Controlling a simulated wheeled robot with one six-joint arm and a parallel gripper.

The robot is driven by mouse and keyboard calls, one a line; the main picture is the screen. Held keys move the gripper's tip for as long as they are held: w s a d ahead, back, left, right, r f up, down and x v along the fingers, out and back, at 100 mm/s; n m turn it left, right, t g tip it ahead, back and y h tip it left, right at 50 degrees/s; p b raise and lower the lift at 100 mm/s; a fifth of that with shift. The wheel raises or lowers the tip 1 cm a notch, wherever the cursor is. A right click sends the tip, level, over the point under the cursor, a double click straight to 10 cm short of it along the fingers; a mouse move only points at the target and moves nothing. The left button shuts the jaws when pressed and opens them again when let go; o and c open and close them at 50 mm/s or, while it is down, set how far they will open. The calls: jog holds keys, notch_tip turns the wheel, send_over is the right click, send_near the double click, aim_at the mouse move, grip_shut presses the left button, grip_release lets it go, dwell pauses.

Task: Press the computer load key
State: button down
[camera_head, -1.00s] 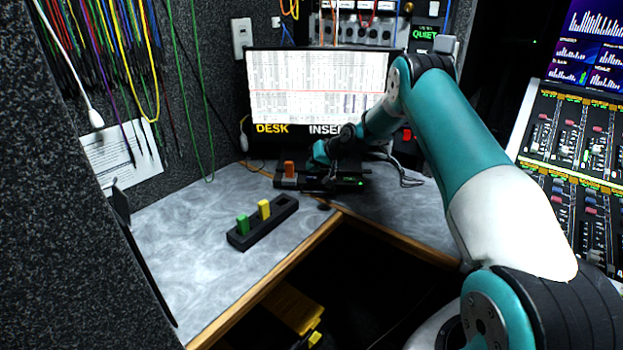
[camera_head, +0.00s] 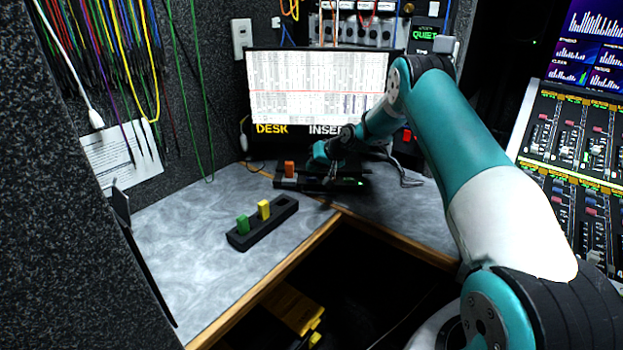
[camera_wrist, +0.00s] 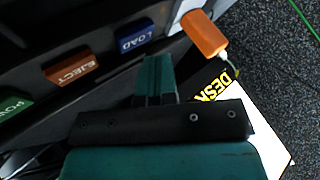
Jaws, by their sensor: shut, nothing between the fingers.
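The blue LOAD key (camera_wrist: 135,39) shows in the wrist view on the dark front of the computer unit, with its label readable. The orange EJECT key (camera_wrist: 70,70) and the green POWER key (camera_wrist: 14,108) lie to its left. My gripper (camera_wrist: 155,62) is shut and empty. Its tips are just below and right of the LOAD key in the picture, and I cannot tell whether they touch the unit. In the head view my gripper (camera_head: 333,172) is over the unit (camera_head: 350,184), and the keys are too small or hidden to make out.
An orange cartridge (camera_head: 289,169) sits upright at the unit's left end. A black rack (camera_head: 262,226) with a green and a yellow cartridge stands in front. A monitor (camera_head: 318,88) stands behind.

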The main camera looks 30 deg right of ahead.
aim_at(313, 177)
jog(key=shift+f, duration=0.1)
dwell(0.5)
jog(key=shift+f+b, duration=0.3)
jog(key=shift+f, duration=0.35)
dwell(0.5)
jog(key=shift+s+f+b, duration=0.2)
jog(key=shift+f+b, duration=0.3)
dwell(0.5)
jog(key=shift+w+r+p, duration=0.15)
jog(key=shift+r+p, duration=0.35)
jog(key=shift+r, duration=0.55)
jog(key=shift+r, duration=0.25)
jog(key=shift+r+p, duration=1.5)
jog(key=shift+r, duration=0.75)
